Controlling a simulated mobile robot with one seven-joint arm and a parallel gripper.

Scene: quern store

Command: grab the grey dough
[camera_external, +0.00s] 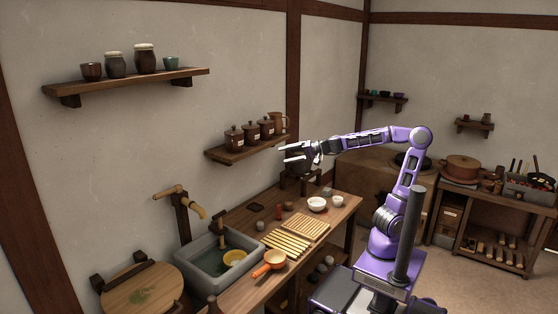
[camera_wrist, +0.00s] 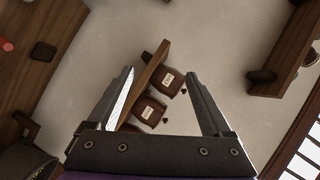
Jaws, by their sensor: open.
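My gripper (camera_external: 286,153) is open and empty, raised above the wooden counter (camera_external: 235,293) and close to the lower wall shelf. In the wrist view the two fingers of my gripper (camera_wrist: 161,74) are spread, with nothing held between them. A small grey lump (camera_external: 261,226) lies on the counter beside the sink, below and left of my gripper. Another small grey thing (camera_external: 327,191) is near the counter's far end. Both are too small to tell which is the grey dough. I make out no grey dough in the wrist view.
The lower shelf (camera_external: 222,156) holds several brown jars; a labelled jar (camera_wrist: 167,81) shows between my fingers. A grey sink (camera_external: 197,277) stands left.

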